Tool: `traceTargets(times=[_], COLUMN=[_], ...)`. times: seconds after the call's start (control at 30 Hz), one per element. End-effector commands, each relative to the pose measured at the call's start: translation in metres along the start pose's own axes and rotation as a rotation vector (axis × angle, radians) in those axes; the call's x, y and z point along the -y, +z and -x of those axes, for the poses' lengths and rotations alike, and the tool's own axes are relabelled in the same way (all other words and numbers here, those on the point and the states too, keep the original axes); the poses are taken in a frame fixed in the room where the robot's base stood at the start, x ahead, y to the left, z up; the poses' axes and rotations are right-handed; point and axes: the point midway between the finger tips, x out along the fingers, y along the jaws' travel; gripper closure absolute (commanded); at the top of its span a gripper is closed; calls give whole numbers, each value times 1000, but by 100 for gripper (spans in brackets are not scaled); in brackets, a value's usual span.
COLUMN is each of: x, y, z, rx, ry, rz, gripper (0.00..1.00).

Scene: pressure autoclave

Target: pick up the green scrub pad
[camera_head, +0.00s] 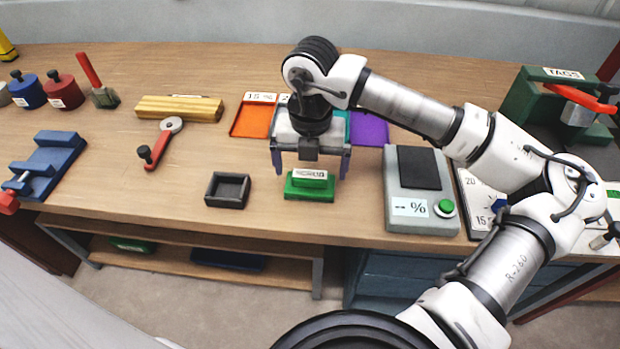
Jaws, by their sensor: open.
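The green scrub pad (309,191) lies on the wooden workbench near its front edge. The fingers are apart and the jaws are open. I cannot tell from this view how far the fingertips are above the bench or whether they touch the pad.
A small dark tray (228,189) sits left of the pad. A grey scale (420,203) with a green button stands to the right. Orange (253,120) and purple (370,130) trays lie behind my gripper. A red-handled tool (158,148) lies further left. Bare bench separates the pad from the dark tray.

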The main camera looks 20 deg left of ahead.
Motion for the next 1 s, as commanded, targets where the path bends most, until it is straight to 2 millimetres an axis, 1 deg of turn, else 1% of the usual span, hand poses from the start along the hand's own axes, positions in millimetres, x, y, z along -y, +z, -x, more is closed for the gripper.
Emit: traceTargets(times=[0.1, 0.2, 0.3, 0.47, 0.57, 0.73, 0.77, 1.0], x=[-1, -1, -1, -1, -1, -1, -1, -1], y=[0, 0, 0, 0, 0, 0, 0, 0], z=[-15, -25, -29, -30, -30, -30, -29, -28], rx=[-3, -2, 0, 1, 0, 0, 0, 1], ry=[2, 1, 0, 0, 0, 0, 0, 0], rz=[1, 1, 1, 1, 1, 1, 1, 1], gripper=[0, 0, 0, 0, 10, 33, 34, 35])
